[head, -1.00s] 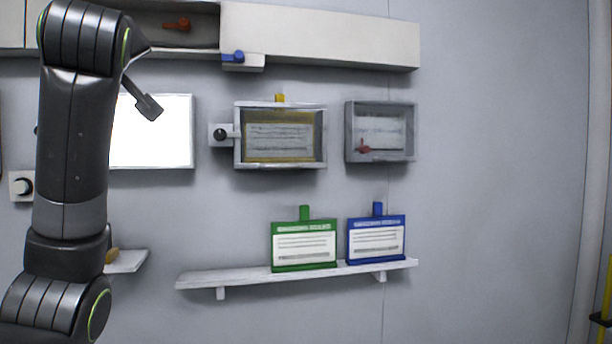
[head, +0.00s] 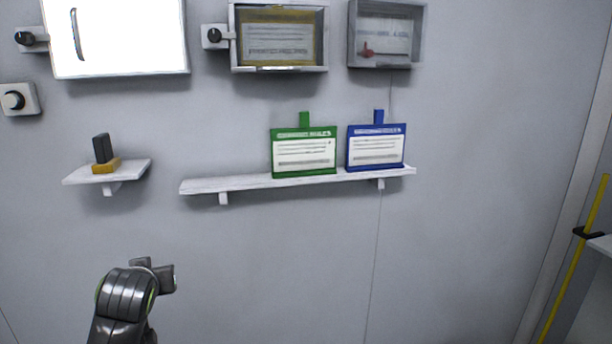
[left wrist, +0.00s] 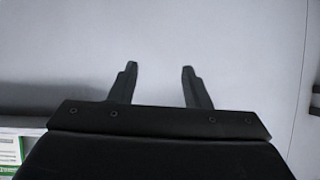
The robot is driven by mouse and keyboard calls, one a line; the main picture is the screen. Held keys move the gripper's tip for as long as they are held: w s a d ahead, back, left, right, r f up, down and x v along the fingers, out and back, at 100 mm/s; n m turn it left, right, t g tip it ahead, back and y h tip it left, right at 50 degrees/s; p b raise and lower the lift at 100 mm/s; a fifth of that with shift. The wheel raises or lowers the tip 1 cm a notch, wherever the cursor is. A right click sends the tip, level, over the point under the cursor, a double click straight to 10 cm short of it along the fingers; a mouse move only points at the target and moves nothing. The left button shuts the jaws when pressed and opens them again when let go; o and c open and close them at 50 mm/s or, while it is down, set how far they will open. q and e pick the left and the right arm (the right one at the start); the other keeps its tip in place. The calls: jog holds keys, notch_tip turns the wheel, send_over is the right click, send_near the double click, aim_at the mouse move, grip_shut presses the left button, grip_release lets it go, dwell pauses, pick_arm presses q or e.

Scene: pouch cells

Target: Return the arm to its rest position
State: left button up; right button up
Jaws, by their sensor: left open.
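My left arm (head: 128,300) is low in the head view, at the lower left, in front of the bare wall below the shelves. Its gripper cannot be made out clearly there. In the left wrist view my left gripper (left wrist: 157,80) is open. Its two dark fingers are apart with only plain grey wall between them, and it holds nothing. My right gripper is in neither view.
A long white shelf (head: 240,184) carries a green card (head: 303,153) and a blue card (head: 377,148). A small shelf (head: 80,177) holds a yellow and black item. Wall boxes (head: 412,40) and a bright panel (head: 125,40) sit above. The lower wall is clear.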

pick_arm(q)
jog(key=s+f+m+g+h, duration=0.1)
jog(key=s+f+g, duration=0.1)
jog(key=s+f, duration=0.85)
jog(key=s+f+m+g+h, duration=0.1)
jog(key=s+f+g, duration=0.1)
jog(key=s+f, duration=0.5)
jog(key=s+d+f+m+g, duration=0.1)
jog(key=s+f+g, duration=0.15)
jog(key=s, duration=0.95)
jog(key=s+f+g+h, duration=0.1)
jog(key=s+f, duration=0.5)
jog(key=s, duration=0.3)
notch_tip(320, 180, down, 24)
jog(key=a+g, duration=0.1)
jog(key=a, duration=0.1)
jog(key=s+d+f+g, duration=0.1)
jog(key=s+f, duration=1.3)
jog(key=f, duration=0.2)
jog(key=shift+s+d+f, duration=0.15)
jog(key=shift+s+d, duration=0.05)
jog(key=shift+d, duration=0.15)
jog(key=shift+g, duration=0.25)
